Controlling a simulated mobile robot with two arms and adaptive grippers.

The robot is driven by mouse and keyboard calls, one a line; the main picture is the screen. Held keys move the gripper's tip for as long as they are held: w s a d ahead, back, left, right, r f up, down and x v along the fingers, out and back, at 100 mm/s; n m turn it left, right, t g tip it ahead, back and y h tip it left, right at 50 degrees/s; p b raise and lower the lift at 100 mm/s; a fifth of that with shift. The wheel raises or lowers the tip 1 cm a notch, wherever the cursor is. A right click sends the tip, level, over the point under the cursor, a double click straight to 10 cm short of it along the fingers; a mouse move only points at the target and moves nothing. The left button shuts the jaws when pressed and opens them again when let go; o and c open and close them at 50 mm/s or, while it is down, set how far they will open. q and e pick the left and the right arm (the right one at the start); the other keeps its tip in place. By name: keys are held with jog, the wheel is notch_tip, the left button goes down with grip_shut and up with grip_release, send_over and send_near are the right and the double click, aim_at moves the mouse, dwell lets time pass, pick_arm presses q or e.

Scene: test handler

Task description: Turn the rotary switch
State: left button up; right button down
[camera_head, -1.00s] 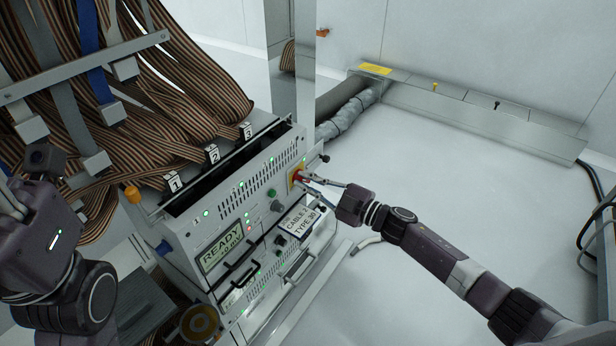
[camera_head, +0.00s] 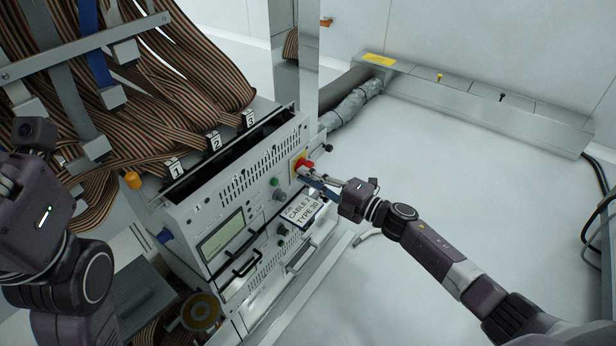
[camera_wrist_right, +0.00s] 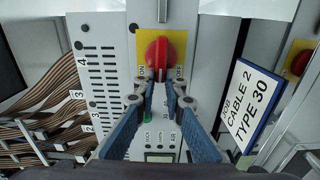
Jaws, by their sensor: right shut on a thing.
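The rotary switch (camera_head: 306,163) is a red knob on a yellow plate at the upper right of the grey front panel. In the right wrist view the red knob (camera_wrist_right: 161,50) has its grip pointing down between small printed labels. My right gripper (camera_head: 316,178) reaches it from the right, and its blue-padded fingers (camera_wrist_right: 159,82) are closed together on the lower end of the knob's grip. The fingers hide that end. My left gripper (camera_head: 8,178) is at the left picture edge, away from the switch, with its fingers partly cut off.
The panel carries a blank display (camera_head: 222,236), a green button (camera_head: 274,182) and black handles. A label card (camera_head: 302,208) reading "CABLE 2 TYPE 30" stands just below my right gripper. Striped ribbon cables (camera_head: 150,90) hang at left.

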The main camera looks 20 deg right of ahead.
jog(key=shift+f+n, duration=0.15)
jog(key=shift+n, duration=0.15)
jog(key=shift+s, duration=0.1)
jog(key=c, duration=2)
grip_release()
jog(key=v, duration=1.2)
